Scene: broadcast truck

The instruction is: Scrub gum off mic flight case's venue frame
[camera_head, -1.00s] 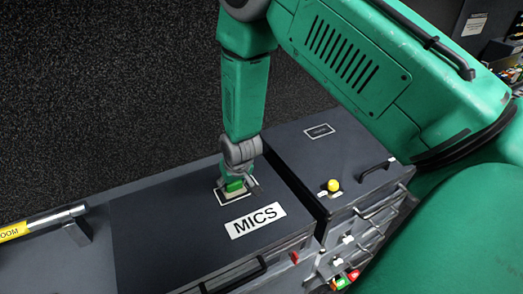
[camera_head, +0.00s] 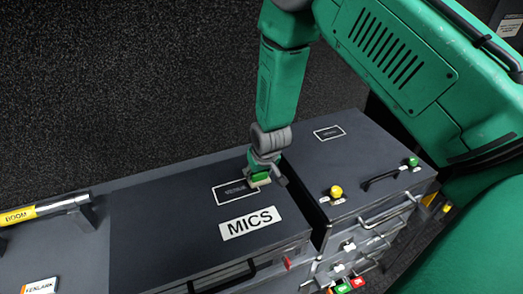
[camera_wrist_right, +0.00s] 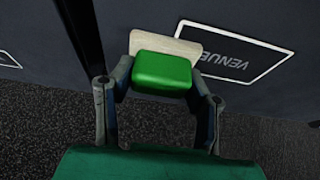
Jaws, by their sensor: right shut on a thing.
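The mic flight case (camera_head: 150,225) has a dark lid with a white MICS label (camera_head: 250,223). Behind the label is the white-outlined venue frame (camera_head: 217,198), with VENUE lettering in the right wrist view (camera_wrist_right: 275,62). No gum shows on its visible part. My right gripper (camera_head: 265,172) is shut on a green scrubber with a pale underside (camera_head: 260,181), at the frame's right end. In the wrist view the green scrubber (camera_wrist_right: 161,72) and its pale plate (camera_wrist_right: 170,47) cover part of the frame. Whether it touches the lid, I cannot tell. My left gripper is out of view.
A neighbouring drawer case (camera_head: 350,150) stands right across a narrow gap, with a yellow knob (camera_head: 336,191), a green knob (camera_head: 413,162) and a black handle (camera_head: 385,178) on top. A yellow-banded boom pole (camera_head: 45,209) lies left. The lid's left part is clear.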

